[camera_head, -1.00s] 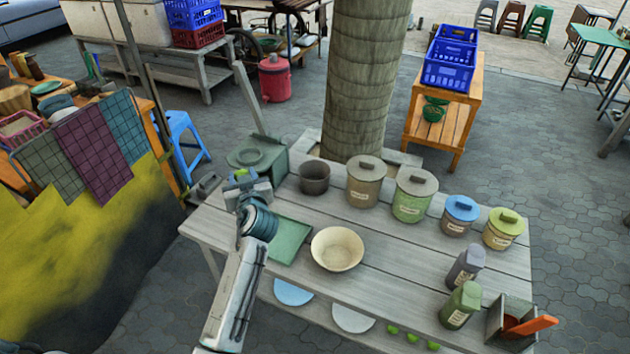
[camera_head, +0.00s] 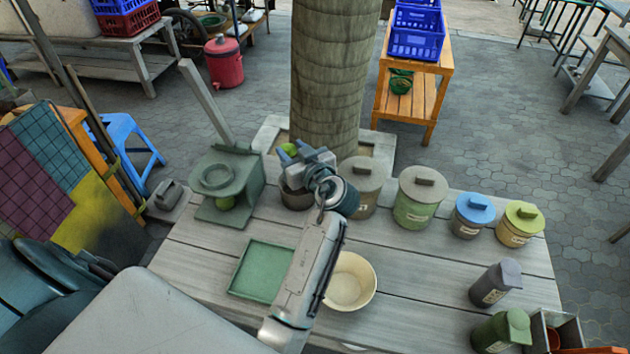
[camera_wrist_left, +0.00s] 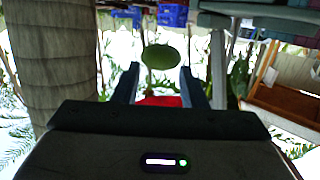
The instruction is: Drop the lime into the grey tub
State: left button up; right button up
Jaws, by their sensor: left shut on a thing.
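The green lime (camera_head: 289,149) is held between the fingertips of my left gripper (camera_head: 293,154). It also shows between the two fingers in the left wrist view (camera_wrist_left: 160,56). My left gripper is shut on it, raised at the back of the table. The grey tub (camera_head: 293,201) stands on the table behind the gripper in the picture, and the gripper hides most of its rim and opening. The lime appears above the tub's far side in the head view; I cannot tell whether it is directly over the opening. My right gripper is not in view.
Lidded canisters (camera_head: 421,200) line the right. A green tray (camera_head: 262,272) and a cream bowl (camera_head: 352,284) lie in front. A tree trunk (camera_head: 327,75) rises behind.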

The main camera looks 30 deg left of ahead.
pick_arm(q)
notch_tip(320, 180, down, 6)
jog(key=shift+d+r+b, duration=0.1)
jog(key=shift+r+b, duration=0.05)
jog(key=shift+b, duration=0.95)
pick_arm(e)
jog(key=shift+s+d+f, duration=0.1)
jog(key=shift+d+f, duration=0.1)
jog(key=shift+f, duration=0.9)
pick_arm(q)
jog(key=o, duration=1.1)
jog(key=shift+o, duration=0.2)
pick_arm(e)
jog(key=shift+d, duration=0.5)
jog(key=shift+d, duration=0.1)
